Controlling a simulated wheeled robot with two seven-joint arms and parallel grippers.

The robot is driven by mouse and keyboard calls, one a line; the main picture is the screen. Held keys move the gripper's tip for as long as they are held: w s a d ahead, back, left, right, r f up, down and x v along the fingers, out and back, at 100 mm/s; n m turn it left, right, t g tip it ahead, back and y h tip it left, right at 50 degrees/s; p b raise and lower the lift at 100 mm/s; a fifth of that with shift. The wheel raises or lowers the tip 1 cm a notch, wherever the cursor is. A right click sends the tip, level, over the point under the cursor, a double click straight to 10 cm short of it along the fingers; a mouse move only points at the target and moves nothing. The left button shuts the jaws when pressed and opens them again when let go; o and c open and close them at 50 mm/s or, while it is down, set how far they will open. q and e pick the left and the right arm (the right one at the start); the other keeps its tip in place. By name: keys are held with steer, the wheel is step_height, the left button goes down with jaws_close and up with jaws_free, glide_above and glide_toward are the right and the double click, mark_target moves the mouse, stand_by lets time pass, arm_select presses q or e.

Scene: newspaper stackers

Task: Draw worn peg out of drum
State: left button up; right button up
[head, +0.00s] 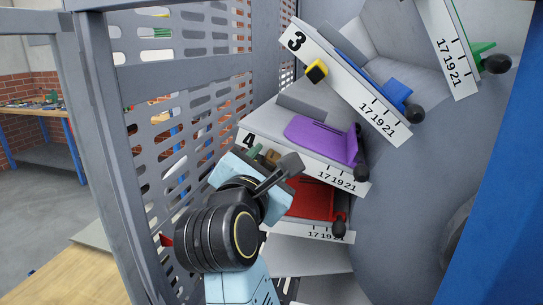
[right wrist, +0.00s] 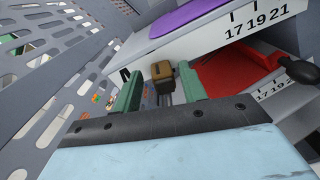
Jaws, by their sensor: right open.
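The drum (head: 385,165) carries numbered stackers one above another. A brownish-yellow, dull peg (right wrist: 163,72) sits at the stacker marked 4, and it shows partly in the head view (head: 272,157), mostly hidden behind my right gripper. A brighter yellow and black peg (head: 316,71) sits at stacker 3. My right gripper (head: 266,160) is open. In the right wrist view its two green fingers (right wrist: 158,84) stand on either side of the dull peg, with gaps visible. I cannot tell how deep the fingers reach. My left gripper is not in view.
A perforated grey metal panel (head: 160,112) stands close at the left of the arm. Purple (head: 325,138), blue (head: 386,92) and red (head: 312,200) sliders with black knobs jut from the stackers at the right. A workbench (head: 40,110) stands far left.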

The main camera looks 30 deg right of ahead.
steer(key=shift+w+d, duration=0.2)
steer(key=shift+d, duration=0.05)
steer(key=c, duration=0.9)
steer(key=shift+o, duration=0.2)
steer(key=b+v, duration=0.2)
steer(key=v, duration=0.4)
stand_by(0.5)
steer(key=shift+s+a, duration=0.1)
steer(key=shift+a, duration=0.05)
